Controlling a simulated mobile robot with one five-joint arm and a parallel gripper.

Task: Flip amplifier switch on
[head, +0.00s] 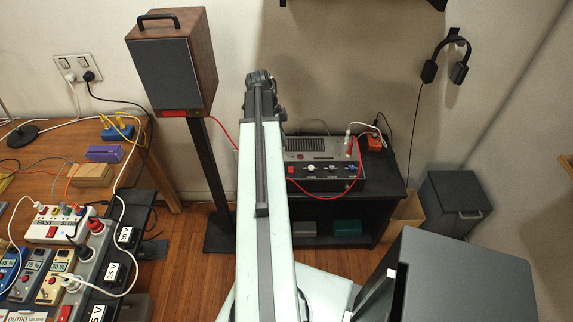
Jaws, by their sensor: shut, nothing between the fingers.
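The amplifier (352,184) is a grey and black unit on a low black stand, right of my arm. Its top has a vented panel, and its front carries a row of small knobs. A small red part (291,169) at the front's left end may be the switch; its position is too small to read. My pale green arm reaches up the middle of the head view and covers the amplifier's left side. The arm's dark far end is in front of the wall, above and left of the amplifier. I cannot make out gripper fingers there.
A tall speaker (170,72) stands left of my arm. A wooden desk (75,143) with power strips and cables fills the left. The black stand (388,180) bears the amplifier and an orange box (375,142). A dark bin (452,203) and headphones (446,58) are at right.

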